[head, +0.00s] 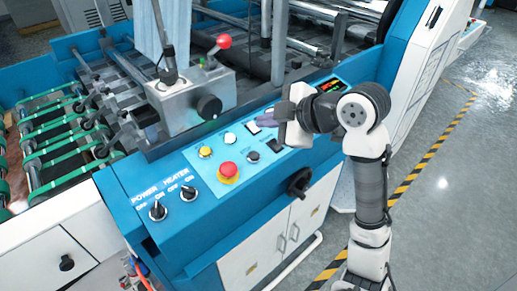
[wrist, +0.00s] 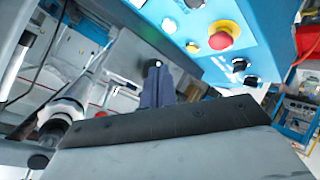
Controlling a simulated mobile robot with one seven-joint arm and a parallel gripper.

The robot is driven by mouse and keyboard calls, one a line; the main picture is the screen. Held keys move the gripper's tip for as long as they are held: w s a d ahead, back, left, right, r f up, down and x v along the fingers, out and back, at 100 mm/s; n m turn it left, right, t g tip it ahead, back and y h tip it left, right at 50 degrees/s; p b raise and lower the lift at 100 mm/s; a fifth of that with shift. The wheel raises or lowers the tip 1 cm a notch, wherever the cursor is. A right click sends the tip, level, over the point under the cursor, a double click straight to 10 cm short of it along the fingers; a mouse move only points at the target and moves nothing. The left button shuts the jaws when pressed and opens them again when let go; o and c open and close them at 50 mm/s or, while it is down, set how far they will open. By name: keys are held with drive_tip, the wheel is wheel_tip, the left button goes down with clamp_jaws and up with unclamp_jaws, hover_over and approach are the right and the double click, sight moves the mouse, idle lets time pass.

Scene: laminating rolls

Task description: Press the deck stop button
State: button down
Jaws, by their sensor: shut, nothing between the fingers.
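The control panel (head: 192,178) is the sloped blue top of the machine's side. A black button (head: 253,157) beside a label that seems to read STOP sits right of the red mushroom button (head: 228,172) on its yellow base. In the wrist view a black button (wrist: 195,3) shows at the top edge, above the red mushroom button (wrist: 222,38). I cannot read a deck label. My gripper (head: 264,118) is shut and empty over the panel's far edge, beyond the black button and apart from it. Its fingers (wrist: 157,68) show in the wrist view.
A yellow button (head: 206,152) and a white button (head: 230,138) lie left of the black button. Two black rotary knobs (head: 158,210) (head: 189,193) are at the near left. A grey box (head: 190,100) with a red-knobbed lever rises behind the panel. A black handwheel (head: 299,182) sticks out in front.

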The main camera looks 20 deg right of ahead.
idle(0.3)
drive_tip(key=b, duration=0.5)
hover_over(254, 156)
drive_tip(key=s+d, duration=0.1)
drive_tip(key=s, duration=0.1)
wheel_tip(254, 156, down, 8)
drive_tip(key=shift+w+d+r, duration=0.1)
drive_tip(key=shift+r, duration=0.1)
drive_tip(key=shift+w+f+b, duration=0.15)
drive_tip(key=shift+f+b, duration=0.35)
drive_tip(key=shift+b, duration=0.05)
drive_tip(key=shift+f, duration=0.1)
idle(0.8)
drive_tip(key=shift+w+f+b, duration=0.1)
drive_tip(key=shift+f+b, duration=0.25)
drive_tip(key=shift+b, duration=0.15)
drive_tip(key=shift+w+f+b, duration=0.1)
drive_tip(key=shift+f+b, duration=0.3)
drive_tip(key=shift+b, duration=0.05)
idle(0.4)
drive_tip(key=shift+r, duration=0.1)
drive_tip(key=shift+s+r+p, duration=0.2)
drive_tip(key=shift+r+p, duration=0.3)
drive_tip(key=shift+r, duration=0.25)
